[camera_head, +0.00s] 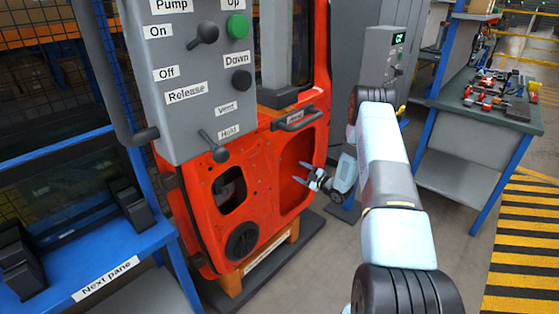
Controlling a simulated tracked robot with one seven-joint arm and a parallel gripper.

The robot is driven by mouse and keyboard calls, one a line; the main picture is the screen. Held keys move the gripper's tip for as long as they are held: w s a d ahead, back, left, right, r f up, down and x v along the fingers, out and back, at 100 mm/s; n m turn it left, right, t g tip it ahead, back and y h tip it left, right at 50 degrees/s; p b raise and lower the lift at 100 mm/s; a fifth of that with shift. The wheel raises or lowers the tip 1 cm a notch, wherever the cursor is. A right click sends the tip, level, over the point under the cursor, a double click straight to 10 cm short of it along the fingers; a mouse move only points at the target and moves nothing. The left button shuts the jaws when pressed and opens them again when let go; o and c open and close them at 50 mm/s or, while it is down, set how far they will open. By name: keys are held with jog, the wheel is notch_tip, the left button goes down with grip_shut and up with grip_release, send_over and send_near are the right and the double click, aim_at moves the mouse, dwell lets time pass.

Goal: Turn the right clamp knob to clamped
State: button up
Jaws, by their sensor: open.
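I cannot make out a right clamp knob for certain. An orange door panel (270,185) stands upright in a frame. A dark handle (295,118) with a small unreadable label crosses its upper part. My gripper (300,172) is open with nothing between its fingers. It appears in front of the right part of the orange door, below the handle. I cannot tell whether it touches the door. My pale blue arm reaches toward it from the lower right and hides part of the background.
A grey control panel (180,125) with levers and buttons hangs close at the upper left. A blue rack (95,265) labelled "Next pane" stands at left. A grey box with a green display (398,39) stands behind my arm. A bench (455,110) with tools is at right; floor before it is clear.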

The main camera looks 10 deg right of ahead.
aim_at(280, 161)
jog(key=x, duration=1.2)
jog(key=shift+w+a, duration=0.15)
jog(key=shift+w, duration=0.25)
jog(key=shift+c, duration=0.3)
jog(key=c, duration=0.9)
jog(key=shift+c, duration=0.4)
